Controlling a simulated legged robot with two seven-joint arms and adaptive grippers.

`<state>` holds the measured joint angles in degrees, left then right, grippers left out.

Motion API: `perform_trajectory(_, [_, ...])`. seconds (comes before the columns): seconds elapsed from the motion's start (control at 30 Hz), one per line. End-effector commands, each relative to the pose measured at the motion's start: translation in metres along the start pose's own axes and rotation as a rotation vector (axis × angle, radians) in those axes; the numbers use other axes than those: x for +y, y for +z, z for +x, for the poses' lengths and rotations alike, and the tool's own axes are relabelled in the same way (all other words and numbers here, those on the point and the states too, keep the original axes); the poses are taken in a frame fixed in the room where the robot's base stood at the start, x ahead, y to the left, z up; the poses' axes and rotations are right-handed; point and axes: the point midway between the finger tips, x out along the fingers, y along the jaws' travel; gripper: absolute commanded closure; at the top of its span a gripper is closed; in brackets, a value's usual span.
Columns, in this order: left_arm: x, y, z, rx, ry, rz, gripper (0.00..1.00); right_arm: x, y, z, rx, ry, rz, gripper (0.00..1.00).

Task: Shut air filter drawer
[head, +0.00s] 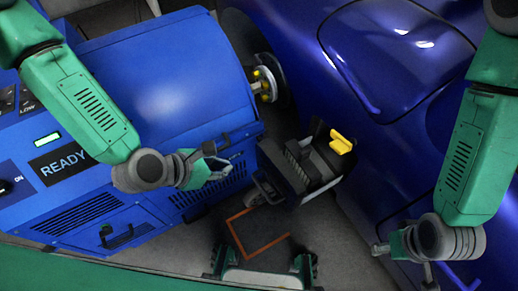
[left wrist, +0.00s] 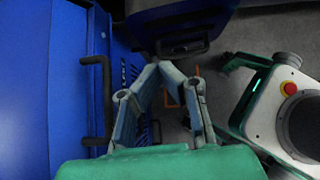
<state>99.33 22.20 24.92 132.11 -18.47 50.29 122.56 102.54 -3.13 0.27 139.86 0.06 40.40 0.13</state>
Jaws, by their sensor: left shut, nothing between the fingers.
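The air filter drawer appears to be the blue front with a dark bar handle (head: 216,143) on the end of the blue machine (head: 150,80). In the left wrist view this black handle (left wrist: 104,100) stands out from the blue face, left of the fingers. I cannot tell how far the drawer is out. My left gripper (head: 228,168) is shut and empty, just beside the handle and in front of the vents. It also shows in the left wrist view (left wrist: 165,70), apart from the handle. My right gripper (head: 404,262) hangs far right by the blue car; its fingers are partly hidden.
A black box with a yellow part (head: 341,143) stands right of my left gripper, close to the car body (head: 390,120). A second dark handle (head: 118,237) is on the machine's lower left face. Dark floor with an orange outline (head: 236,236) lies below.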

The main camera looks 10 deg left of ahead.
Motion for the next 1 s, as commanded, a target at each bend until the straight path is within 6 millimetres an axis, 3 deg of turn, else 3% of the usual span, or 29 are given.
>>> perform_trajectory(0.47, [0.001,-0.003,0.097,-0.001,-0.003,0.007,1.0,0.0,0.002,0.026,0.0,0.0,0.0,0.6])
perform_trajectory(0.7, [0.001,0.021,0.116,0.0,-0.002,0.006,1.0,0.0,0.002,0.03,0.0,0.0,0.0,0.6])
perform_trajectory(1.0, [0.002,0.026,0.119,0.001,-0.001,0.002,1.0,0.0,0.002,0.03,0.0,0.0,0.0,0.6])
